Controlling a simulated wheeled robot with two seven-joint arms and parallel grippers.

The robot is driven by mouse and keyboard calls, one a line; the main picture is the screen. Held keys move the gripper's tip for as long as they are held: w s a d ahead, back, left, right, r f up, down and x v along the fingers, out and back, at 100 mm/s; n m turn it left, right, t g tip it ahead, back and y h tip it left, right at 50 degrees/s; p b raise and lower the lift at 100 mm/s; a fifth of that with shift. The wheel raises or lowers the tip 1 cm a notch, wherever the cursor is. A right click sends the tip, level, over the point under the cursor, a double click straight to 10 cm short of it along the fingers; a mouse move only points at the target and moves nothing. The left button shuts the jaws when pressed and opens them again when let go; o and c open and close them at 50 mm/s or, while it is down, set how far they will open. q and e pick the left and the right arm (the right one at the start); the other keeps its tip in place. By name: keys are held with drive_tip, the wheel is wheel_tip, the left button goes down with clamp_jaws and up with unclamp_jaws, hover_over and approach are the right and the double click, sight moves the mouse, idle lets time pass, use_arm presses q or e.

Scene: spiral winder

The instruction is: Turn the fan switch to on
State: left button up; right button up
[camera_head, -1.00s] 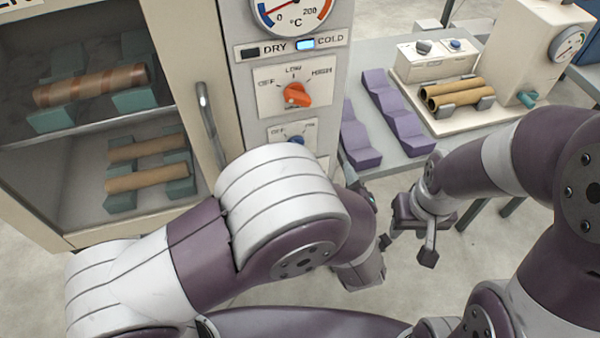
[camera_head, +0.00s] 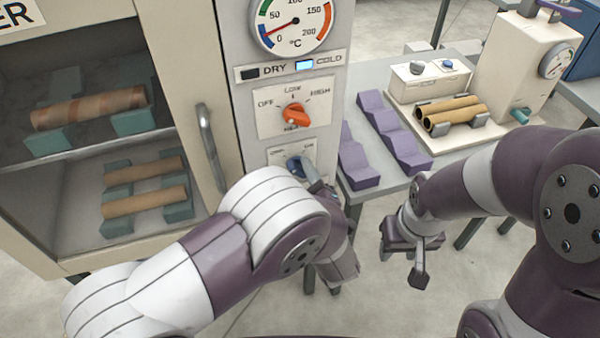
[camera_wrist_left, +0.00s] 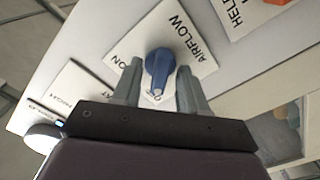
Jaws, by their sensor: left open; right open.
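The fan switch is a blue knob (camera_head: 295,165) on a white plate, below the orange knob on the grey panel. In the left wrist view the blue knob (camera_wrist_left: 160,68) sits on a plate marked AIRFLOW, with ON beside it; its narrow end points down towards a partly hidden label. My left gripper (camera_wrist_left: 159,92) is open, one finger on each side of the knob; I cannot tell whether they touch it. In the head view my left gripper (camera_head: 314,184) is at the knob, partly hidden by my arm. My right gripper (camera_head: 402,265) is open and empty, below the side table.
An orange heater knob (camera_head: 294,114) sits just above the blue one. The cabinet's door handle (camera_head: 211,148) stands out to the left. A side table (camera_head: 400,180) with purple cradles (camera_head: 392,130) and a cream machine (camera_head: 528,60) is to the right.

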use_arm(q)
clamp_jaws()
idle(0.3)
drive_tip(key=m+p, duration=0.2)
drive_tip(key=m, duration=0.1)
drive_tip(key=shift+r, duration=0.15)
drive_tip(key=m+p, duration=0.2)
drive_tip(key=m, duration=0.2)
drive_tip(key=shift+m+p, duration=0.3)
drive_tip(key=shift+m, duration=0.1)
drive_tip(key=m+p, duration=0.2)
drive_tip(key=m, duration=0.2)
drive_tip(key=shift+m+p, duration=0.9)
drive_tip(key=shift+m, duration=1.1)
drive_tip(key=shift+f, duration=0.2)
